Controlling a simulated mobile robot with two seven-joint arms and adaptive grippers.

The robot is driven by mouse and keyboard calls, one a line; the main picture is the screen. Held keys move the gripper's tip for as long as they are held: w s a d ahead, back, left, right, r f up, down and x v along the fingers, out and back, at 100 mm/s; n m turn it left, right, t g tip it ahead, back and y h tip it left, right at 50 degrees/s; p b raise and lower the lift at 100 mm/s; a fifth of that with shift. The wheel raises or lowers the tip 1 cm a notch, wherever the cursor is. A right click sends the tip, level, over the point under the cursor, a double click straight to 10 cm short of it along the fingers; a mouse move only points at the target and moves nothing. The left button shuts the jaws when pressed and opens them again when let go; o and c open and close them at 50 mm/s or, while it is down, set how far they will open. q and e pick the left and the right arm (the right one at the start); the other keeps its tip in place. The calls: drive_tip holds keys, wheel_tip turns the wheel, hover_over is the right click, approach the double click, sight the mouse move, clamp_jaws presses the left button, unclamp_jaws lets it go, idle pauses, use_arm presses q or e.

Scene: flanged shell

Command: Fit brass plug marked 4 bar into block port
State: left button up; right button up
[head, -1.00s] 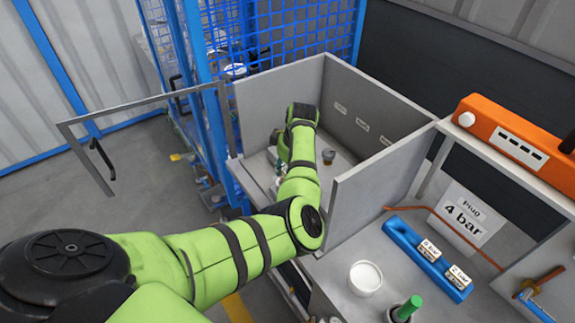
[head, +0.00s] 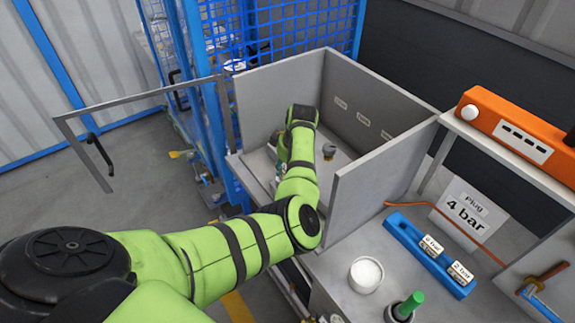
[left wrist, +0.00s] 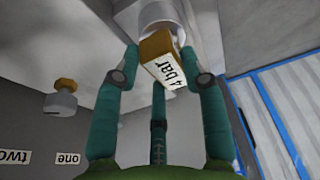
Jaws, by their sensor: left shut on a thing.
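My left gripper (left wrist: 160,75) is shut on the brass plug (left wrist: 154,46), whose white label reads 4 bar. The plug's far end meets or lies very close to a pale round port (left wrist: 165,15) at the top of the left wrist view. I cannot tell whether it is seated in it. In the head view my left arm reaches into the grey open-topped shell (head: 385,185), and the arm mostly hides the gripper and plug there. My right gripper is not in view.
A brass-topped grey fitting (left wrist: 62,95) stands apart on a shell surface near labels one and two. A blue rack (head: 425,250) with 2 bar plugs, a white cup (head: 366,274), a green-handled item (head: 410,304) and a 4 bar sign (head: 466,213) are outside the shell wall.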

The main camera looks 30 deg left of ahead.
use_arm(q)
drive_tip(key=shift+f+b, duration=0.55)
drive_tip(key=shift+f, duration=0.35)
drive_tip(key=o, duration=1.3)
drive_tip(key=v, duration=1.2)
